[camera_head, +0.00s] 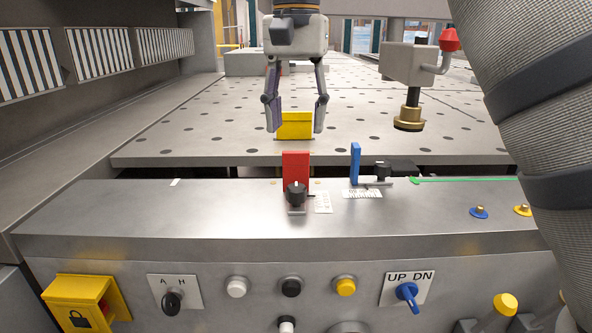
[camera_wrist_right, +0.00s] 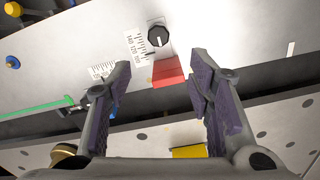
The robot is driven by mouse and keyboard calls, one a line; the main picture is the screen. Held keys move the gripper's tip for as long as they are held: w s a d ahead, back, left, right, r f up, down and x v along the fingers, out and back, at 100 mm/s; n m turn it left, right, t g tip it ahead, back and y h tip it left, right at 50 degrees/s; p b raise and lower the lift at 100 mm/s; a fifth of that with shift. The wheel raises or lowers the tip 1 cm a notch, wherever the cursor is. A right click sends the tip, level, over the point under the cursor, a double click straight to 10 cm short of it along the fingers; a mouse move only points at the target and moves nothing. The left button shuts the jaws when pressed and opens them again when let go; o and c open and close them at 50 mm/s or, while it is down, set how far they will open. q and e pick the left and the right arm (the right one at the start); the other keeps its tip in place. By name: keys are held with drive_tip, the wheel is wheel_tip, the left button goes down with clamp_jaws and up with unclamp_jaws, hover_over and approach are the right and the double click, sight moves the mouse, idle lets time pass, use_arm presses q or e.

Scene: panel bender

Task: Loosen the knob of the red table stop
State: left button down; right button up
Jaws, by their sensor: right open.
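The red table stop (camera_head: 295,166) stands upright on the metal ledge of the machine, and its black knob (camera_head: 296,193) sits at its front foot, beside a small printed scale. My right gripper (camera_head: 295,128) points down above and behind the red stop, open and empty, with its fingers apart. In the right wrist view the red stop (camera_wrist_right: 168,72) and the knob (camera_wrist_right: 158,36) lie beyond the open fingers (camera_wrist_right: 160,100), not between them. No contact with the knob shows. My left gripper is not in view.
A blue stop (camera_head: 355,163) with its own black knob (camera_head: 382,172) stands to the right of the red one. A yellow block (camera_head: 295,125) is behind on the perforated table (camera_head: 200,128). A grey clamp with a red handle (camera_head: 450,39) stands at right. Buttons and switches line the front panel.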

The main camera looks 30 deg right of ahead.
sight(296, 187)
drive_tip(key=f, duration=0.7)
drive_tip(key=f+p, duration=0.1)
drive_tip(key=f, duration=0.3)
drive_tip(key=shift+s+a+f, duration=0.15)
drive_tip(key=shift+s+a, duration=0.1)
drive_tip(key=shift+s, duration=0.15)
clamp_jaws()
